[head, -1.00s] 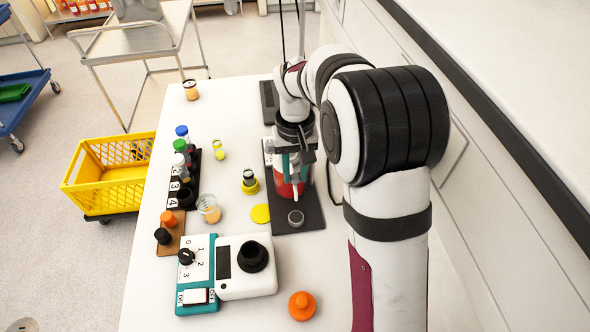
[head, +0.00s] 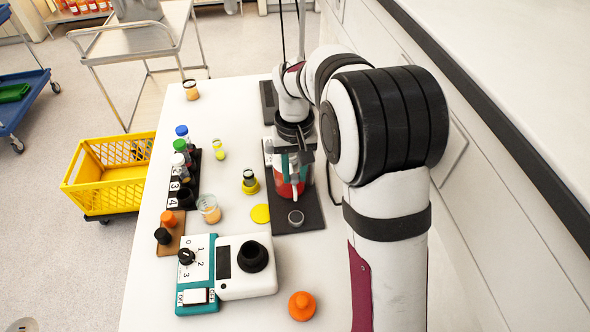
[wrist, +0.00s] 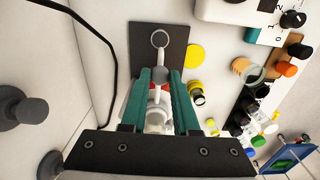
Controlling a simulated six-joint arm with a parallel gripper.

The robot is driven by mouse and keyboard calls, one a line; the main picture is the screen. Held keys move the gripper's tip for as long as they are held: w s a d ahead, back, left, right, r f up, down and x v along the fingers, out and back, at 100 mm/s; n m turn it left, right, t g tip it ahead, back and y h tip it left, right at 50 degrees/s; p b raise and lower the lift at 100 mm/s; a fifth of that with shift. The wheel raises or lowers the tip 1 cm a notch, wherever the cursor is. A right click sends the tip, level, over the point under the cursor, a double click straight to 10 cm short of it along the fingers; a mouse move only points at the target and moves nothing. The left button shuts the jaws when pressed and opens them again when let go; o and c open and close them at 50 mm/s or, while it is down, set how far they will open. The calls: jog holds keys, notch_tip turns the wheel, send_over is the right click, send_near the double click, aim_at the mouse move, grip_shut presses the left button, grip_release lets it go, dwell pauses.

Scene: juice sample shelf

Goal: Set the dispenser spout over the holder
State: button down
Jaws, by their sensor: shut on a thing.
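The dispenser is a bottle of red liquid (head: 285,189) standing on a dark mat. Its pale spout (head: 296,192) points toward the near end of the mat. The holder (head: 295,218), a small grey round cup, sits there; in the wrist view it shows as a ring (wrist: 160,38). The spout tip appears close to the ring's near edge; I cannot tell whether it is over the opening. My gripper (wrist: 162,74), with teal fingers, is shut on the dispenser's grey head, between the fingertips. My wrist partly hides the dispenser in the head view.
A black cable (wrist: 112,50) runs beside the mat.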

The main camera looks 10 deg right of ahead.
jog(key=w+a+m, duration=0.9)
jog(key=w+m, duration=0.2)
jog(key=m, duration=0.8)
jog(key=shift+m, duration=0.4)
jog(key=shift+d, duration=0.1)
dwell(0.3)
jog(key=c, duration=0.7)
grip_release()
jog(key=shift+o, duration=0.2)
jog(key=shift+r, duration=0.1)
